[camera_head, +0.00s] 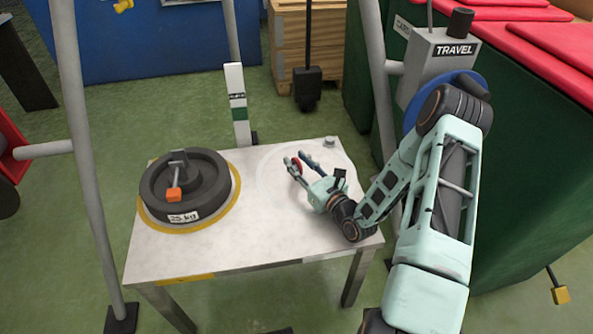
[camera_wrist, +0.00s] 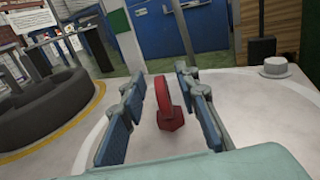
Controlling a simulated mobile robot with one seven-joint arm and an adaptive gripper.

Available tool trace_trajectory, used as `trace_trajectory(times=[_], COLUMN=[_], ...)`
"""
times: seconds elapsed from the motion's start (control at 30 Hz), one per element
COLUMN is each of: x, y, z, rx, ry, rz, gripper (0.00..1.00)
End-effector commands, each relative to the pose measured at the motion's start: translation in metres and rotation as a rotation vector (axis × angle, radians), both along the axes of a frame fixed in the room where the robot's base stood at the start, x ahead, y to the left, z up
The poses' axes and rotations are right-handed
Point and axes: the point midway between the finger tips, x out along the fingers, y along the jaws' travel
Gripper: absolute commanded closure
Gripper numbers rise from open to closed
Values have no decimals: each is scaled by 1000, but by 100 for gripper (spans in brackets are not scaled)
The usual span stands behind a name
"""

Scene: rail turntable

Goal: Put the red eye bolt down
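The red eye bolt (camera_wrist: 165,100) stands upright between the two blue fingers of my gripper (camera_wrist: 162,105) in the wrist view. Its ring is up and its wider foot is down, seemingly on the white tabletop. A gap shows between the bolt and the left finger; the right finger is close to its foot, and I cannot tell whether they touch. In the head view my gripper (camera_head: 300,164) is low over the table with its fingers spread, and the eye bolt (camera_head: 296,168) shows partly hidden by the near finger.
A white table (camera_head: 245,235) carries a black 25 kg weight (camera_head: 190,207) inside a yellow ring at left. A small grey knob (camera_head: 331,142) stands at the back right. A white post (camera_head: 238,105) rises behind the table. A grey TRAVEL box (camera_head: 440,60) is at right.

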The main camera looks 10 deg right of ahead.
Motion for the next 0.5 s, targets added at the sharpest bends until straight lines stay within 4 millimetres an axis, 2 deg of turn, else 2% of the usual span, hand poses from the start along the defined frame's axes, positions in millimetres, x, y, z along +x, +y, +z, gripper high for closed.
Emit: trace_trajectory(times=[0.1, 0.37, 0.5], x=[0, 0, 0], y=[0, -1, -1], z=[0, 0, 0], rx=[0, 0, 0], ry=[0, 0, 0], rz=[0, 0, 0], gripper=[72, 100, 100])
